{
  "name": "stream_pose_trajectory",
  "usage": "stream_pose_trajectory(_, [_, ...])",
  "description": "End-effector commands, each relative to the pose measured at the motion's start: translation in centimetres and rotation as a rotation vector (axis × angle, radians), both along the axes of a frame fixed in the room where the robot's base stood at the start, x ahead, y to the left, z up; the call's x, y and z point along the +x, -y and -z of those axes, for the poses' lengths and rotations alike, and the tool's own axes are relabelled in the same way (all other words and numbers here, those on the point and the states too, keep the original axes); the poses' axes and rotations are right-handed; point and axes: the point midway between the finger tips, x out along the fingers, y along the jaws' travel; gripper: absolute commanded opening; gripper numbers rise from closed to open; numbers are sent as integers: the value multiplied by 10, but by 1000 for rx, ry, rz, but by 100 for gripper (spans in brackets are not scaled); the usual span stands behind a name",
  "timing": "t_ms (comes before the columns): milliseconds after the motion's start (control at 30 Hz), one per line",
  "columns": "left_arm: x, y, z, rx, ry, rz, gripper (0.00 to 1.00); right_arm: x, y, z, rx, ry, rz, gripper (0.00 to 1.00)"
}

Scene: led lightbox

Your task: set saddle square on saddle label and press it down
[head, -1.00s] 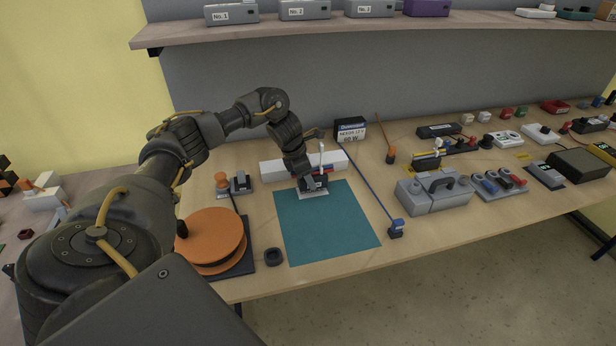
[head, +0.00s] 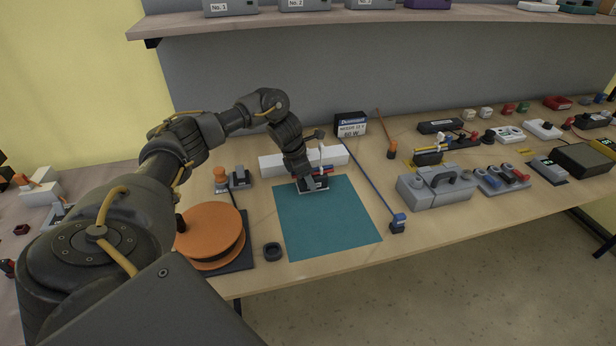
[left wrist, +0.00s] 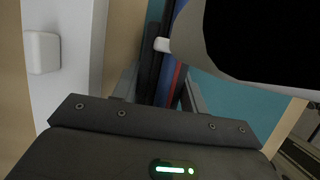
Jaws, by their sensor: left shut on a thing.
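My left gripper (head: 312,183) points down at the back edge of the teal mat (head: 325,225), low over a pale grey plate. In the left wrist view my left gripper (left wrist: 160,92) is shut on a dark piece with red and blue strips (left wrist: 168,78). A pale tip shows beside this piece. The fingers hide much of what is held; I cannot tell whether it is the saddle or whether it touches anything. The saddle label cannot be made out. A long white bar (head: 275,165) lies just behind the gripper. My right gripper is not in view.
A black box (head: 350,126) stands behind. The front mat is clear.

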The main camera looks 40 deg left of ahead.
Motion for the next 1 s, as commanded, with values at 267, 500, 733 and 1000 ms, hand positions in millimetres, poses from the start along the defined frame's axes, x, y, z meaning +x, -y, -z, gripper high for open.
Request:
stream_pose_trajectory(267, [0,0,0,-1,1,0,69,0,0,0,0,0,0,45])
stream_pose_trajectory(500, [0,0,1,1,-1,0,69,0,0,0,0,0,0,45])
stream_pose_trajectory(733, [-3,-3,-11,0,0,-1,69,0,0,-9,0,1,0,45])
stream_pose_trajectory(1000, [-9,-7,-34,1,1,0,69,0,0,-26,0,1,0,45])
